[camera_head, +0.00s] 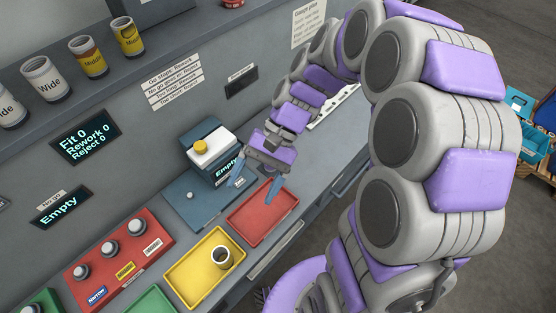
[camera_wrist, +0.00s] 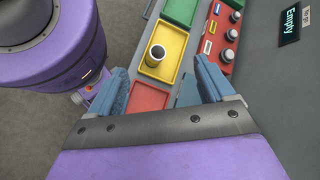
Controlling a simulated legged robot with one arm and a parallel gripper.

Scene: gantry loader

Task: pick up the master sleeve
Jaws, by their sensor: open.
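A small yellow round piece (camera_head: 201,147) sits on the white top of a dark blue device (camera_head: 205,172). My gripper (camera_head: 256,184) is open and empty above the blue plate and red tray, apart from both pieces. Its blue fingers also show in the wrist view (camera_wrist: 162,88).
A red button panel (camera_head: 118,250) and green tray (camera_head: 152,302) are at left. Labelled cups (camera_head: 88,57) stand on the shelf above. A wall backs the bench.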

